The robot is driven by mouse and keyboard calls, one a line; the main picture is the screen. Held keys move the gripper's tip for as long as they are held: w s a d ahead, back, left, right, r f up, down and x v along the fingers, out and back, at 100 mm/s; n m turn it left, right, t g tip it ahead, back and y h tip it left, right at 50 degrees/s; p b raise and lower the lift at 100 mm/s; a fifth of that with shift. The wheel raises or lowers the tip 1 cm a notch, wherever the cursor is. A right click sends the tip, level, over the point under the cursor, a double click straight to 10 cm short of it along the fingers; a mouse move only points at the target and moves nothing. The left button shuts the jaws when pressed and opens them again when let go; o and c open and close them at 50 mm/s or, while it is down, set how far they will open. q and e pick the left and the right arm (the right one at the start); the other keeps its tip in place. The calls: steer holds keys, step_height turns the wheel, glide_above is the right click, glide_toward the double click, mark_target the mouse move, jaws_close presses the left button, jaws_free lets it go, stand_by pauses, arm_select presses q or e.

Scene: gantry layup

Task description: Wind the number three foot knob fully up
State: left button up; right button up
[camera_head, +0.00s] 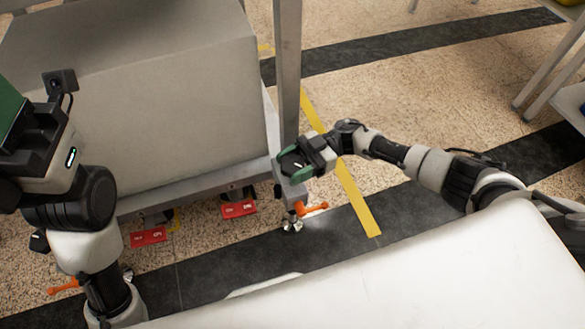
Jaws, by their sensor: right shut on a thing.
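My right gripper (294,166) has green fingers and is at the front right corner of the grey metal frame, beside the upright post. It is shut on a foot knob at the top of the corner foot (291,206), and its fingers hide most of the knob. No number on this foot can be read. An orange lever (313,209) sticks out to the right low on the foot. My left gripper (12,110) is at the left edge, partly cut off, away from this foot; its fingertips do not show clearly.
A large grey block (140,110) rests on the frame. Two red tags, a left one (148,237) and a right one (239,208), lie under its front edge. Another orange lever (64,286) shows at lower left. Yellow tape (352,190) marks the floor. A white surface (400,270) fills the foreground.

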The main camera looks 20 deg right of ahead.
steer(key=shift+f+n+g+b, duration=0.1)
steer(key=shift+n+g+b, duration=0.4)
steer(key=shift+g, duration=0.4)
steer(key=shift+g+h, duration=0.3)
steer(key=shift+h, duration=0.1)
steer(key=o, duration=0.9)
steer(key=shift+o, duration=0.2)
steer(key=v, duration=1)
steer(key=shift+d, duration=0.4)
